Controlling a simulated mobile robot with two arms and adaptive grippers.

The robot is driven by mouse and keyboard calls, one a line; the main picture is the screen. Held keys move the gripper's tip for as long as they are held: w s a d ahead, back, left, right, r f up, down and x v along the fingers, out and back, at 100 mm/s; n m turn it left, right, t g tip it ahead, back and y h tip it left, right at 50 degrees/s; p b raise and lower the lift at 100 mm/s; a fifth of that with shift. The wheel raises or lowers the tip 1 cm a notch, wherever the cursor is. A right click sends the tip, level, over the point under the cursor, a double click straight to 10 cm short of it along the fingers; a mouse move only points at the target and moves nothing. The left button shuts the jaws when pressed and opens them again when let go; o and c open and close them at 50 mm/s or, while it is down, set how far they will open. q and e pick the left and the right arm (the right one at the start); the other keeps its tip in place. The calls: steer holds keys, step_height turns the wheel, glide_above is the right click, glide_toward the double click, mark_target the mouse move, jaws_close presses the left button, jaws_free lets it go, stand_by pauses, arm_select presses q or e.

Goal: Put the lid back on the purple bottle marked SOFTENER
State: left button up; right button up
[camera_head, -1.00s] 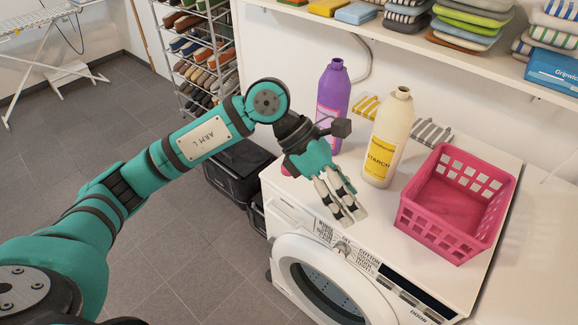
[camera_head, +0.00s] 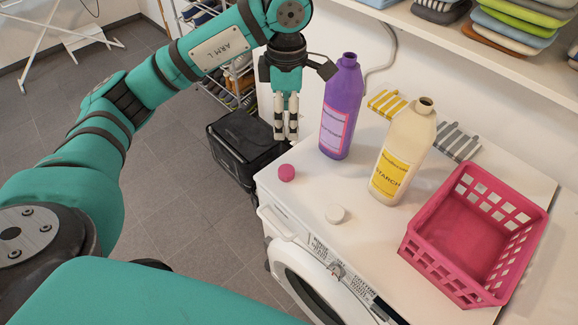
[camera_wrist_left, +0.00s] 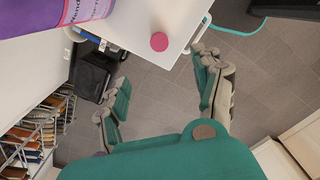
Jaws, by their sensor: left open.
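The purple bottle (camera_head: 343,100) stands upright on the washing machine, its neck bare; its label is too small to read. Its side fills the top left of the wrist view (camera_wrist_left: 40,18). A pink round lid (camera_head: 286,172) lies on the machine's top near the left edge, in front of the bottle; it also shows in the wrist view (camera_wrist_left: 159,41). A white round lid (camera_head: 335,213) lies nearer the front. My left gripper (camera_head: 287,136) points down, open and empty, above and behind the pink lid, left of the purple bottle. My right gripper is not in view.
A cream STARCH bottle (camera_head: 404,150), also without a lid, stands right of the purple one. A pink basket (camera_head: 420,265) is at the right. Yellow and grey striped cloths lie behind. A shelf (camera_head: 450,42) overhangs the back. A black container (camera_head: 236,150) stands on the floor.

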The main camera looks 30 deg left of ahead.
arm_select(q)
steer(key=p, duration=0.2)
glide_above(286, 170)
step_height(286, 170, down, 7)
steer(key=f, duration=0.4)
steer(key=shift+d+f+p, duration=0.2)
steer(key=shift+p, duration=0.1)
steer(key=shift+f, duration=0.5)
steer(key=shift+a+f+p, duration=0.15)
steer(key=shift+f+p, duration=0.95)
steer(key=shift+f, duration=1.5)
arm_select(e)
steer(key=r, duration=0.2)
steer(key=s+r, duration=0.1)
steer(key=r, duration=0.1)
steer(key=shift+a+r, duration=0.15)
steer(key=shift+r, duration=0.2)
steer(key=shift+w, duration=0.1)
